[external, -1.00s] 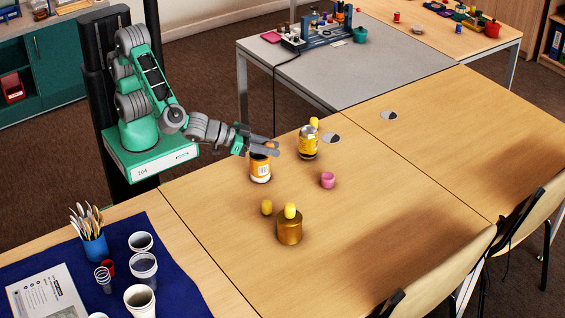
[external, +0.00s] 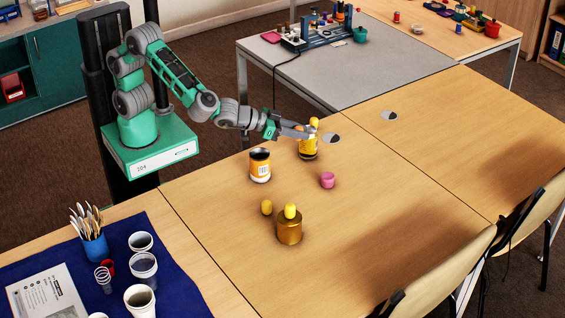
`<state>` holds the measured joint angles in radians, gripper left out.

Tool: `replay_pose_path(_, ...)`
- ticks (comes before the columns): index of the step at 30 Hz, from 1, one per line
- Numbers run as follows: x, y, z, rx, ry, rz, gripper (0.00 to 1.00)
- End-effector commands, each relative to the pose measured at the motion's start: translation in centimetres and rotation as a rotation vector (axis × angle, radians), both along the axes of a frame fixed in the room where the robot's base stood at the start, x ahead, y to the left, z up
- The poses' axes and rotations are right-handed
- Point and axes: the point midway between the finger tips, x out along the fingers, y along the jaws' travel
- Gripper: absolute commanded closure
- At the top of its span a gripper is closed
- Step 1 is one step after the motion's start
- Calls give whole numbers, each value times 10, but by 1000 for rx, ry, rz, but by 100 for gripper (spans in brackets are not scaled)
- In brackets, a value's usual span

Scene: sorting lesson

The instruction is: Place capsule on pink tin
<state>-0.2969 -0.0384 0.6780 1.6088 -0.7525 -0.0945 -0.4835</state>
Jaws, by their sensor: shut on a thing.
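A pink tin (external: 328,180), small and cup-shaped, stands upright on the wooden table, right of the middle. My gripper (external: 308,132) is over the top of a yellow tin (external: 308,148) at the back. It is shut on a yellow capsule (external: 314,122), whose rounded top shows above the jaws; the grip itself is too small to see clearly. My gripper is behind and to the left of the pink tin, apart from it. A second yellow capsule (external: 266,207) is on the table, and a third (external: 290,210) is on top of a gold tin.
An orange and white tin (external: 260,165) stands left of the pink tin. The gold tin (external: 289,230) stands nearer the front. A blue mat (external: 190,285) with cups is at the lower left. Chairs line the right edge. The table right of the pink tin is clear.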

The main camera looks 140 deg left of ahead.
Motion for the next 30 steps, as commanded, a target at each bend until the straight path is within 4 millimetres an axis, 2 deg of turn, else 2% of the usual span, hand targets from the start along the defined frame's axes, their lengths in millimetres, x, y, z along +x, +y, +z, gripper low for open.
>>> replay_pose_path(6, 49, 35, -32, -2, 6, 1, 100)
replay_pose_path(9, 63, 44, -54, -1, 4, 0, 100)
replay_pose_path(12, 74, 52, -68, 0, 2, 1, 100)
replay_pose_path(19, 85, 60, -86, -1, 2, 1, 100)
replay_pose_path(24, 86, 60, -112, -1, 3, -1, 100)
replay_pose_path(30, 86, 60, -114, -1, -1, -1, 100)
